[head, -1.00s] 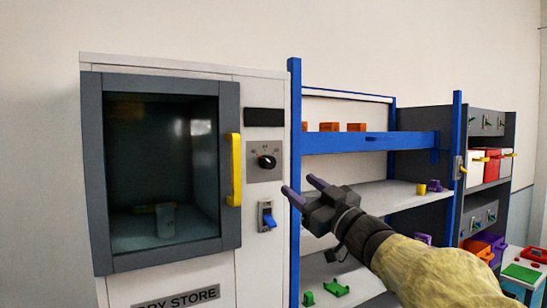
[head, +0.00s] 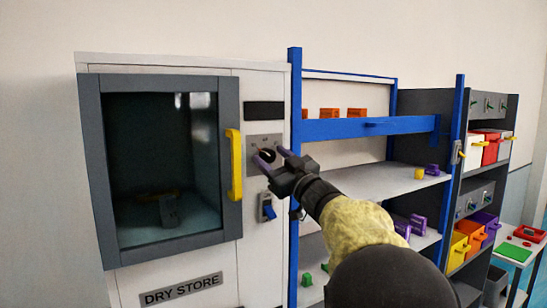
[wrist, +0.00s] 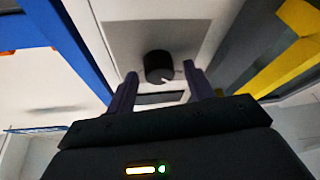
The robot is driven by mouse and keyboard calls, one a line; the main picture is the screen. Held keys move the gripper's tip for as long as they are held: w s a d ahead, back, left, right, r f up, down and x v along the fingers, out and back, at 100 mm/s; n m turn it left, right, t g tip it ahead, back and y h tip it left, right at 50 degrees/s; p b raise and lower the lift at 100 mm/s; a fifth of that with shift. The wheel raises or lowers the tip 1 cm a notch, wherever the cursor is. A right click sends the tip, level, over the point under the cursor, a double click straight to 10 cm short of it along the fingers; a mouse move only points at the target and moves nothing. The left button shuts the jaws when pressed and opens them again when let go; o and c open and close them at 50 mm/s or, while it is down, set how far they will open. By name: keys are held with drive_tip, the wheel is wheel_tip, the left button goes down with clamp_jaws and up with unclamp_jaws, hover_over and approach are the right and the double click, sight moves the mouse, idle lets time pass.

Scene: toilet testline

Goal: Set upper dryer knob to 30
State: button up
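The upper dryer knob (wrist: 158,67) is a round black dial with a white pointer mark, on a grey plate (wrist: 190,40) on the dryer front. In the head view the knob (head: 267,155) is partly covered by my gripper (head: 269,158). In the wrist view my gripper (wrist: 162,82) is open, with one purple finger on each side of the knob's near edge. I see no clear contact between the fingers and the knob. The dial's numbers are too small to read.
The dryer door (head: 105,180) is shut, with a yellow handle (head: 235,165) left of the knob. A blue switch (head: 267,207) sits below the knob and a dark display (head: 264,110) above. A blue shelf post (head: 295,80) stands close on the right.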

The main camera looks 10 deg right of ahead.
drive_tip(key=c, duration=0.9)
drive_tip(key=shift+c, duration=0.2)
